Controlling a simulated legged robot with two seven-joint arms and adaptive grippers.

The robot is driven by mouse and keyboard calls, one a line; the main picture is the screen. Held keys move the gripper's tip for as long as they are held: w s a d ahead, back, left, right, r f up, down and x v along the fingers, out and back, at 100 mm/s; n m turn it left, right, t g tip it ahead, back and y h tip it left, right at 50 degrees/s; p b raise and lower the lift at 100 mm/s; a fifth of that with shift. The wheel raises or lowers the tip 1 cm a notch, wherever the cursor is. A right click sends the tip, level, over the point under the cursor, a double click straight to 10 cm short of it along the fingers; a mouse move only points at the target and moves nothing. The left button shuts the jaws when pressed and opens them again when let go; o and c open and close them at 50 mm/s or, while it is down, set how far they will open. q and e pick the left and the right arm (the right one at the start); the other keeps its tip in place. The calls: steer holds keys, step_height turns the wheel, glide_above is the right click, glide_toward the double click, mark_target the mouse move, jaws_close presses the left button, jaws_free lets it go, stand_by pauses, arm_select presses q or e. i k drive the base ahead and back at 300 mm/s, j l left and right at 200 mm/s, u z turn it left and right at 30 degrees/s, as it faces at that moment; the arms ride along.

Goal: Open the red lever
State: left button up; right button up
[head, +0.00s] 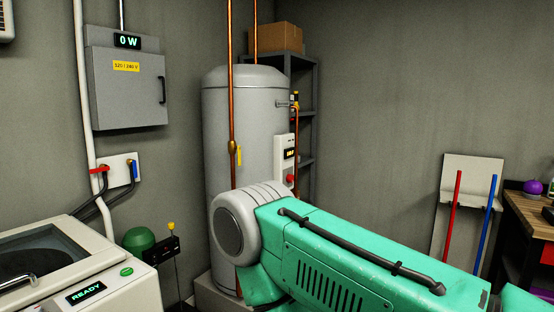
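A small red lever (99,170) sits on a white wall plate (121,162) at the left, above the machine. It lies roughly horizontal. Beside it on the same plate is a small blue lever (134,169), which stands roughly upright. Dark hoses run down from both. Another long red bar (453,217) stands nearly upright against a pale board (470,177) at the right, with a blue bar (487,224) next to it. Neither of my grippers is in view. A green and grey arm link of mine crosses the lower right and hides part of the floor and tank.
A white machine (125,290) with a READY display fills the lower left. A grey tank (240,120) and copper pipe (231,90) stand in the middle. A grey electrical box (125,88) hangs above the small levers. A workbench (530,213) is at the right edge.

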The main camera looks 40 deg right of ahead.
mark_target(98, 170)
steer(key=l+z, duration=0.25)
steer(key=l, duration=0.25)
steer(key=l+z, duration=0.25)
steer(key=l, duration=0.3)
steer(key=i+l+z, duration=0.25)
steer(key=l, duration=0.25)
steer(key=l+z, duration=0.2)
steer(key=l, duration=0.3)
steer(key=i+j+u, duration=0.5)
steer(key=j, duration=0.3)
steer(key=i+j+u, duration=0.5)
steer(key=i, duration=0.35)
steer(key=i+l, duration=0.1)
steer(key=l, duration=1.1)
steer(key=i+l, duration=0.15)
steer(key=l, duration=0.45)
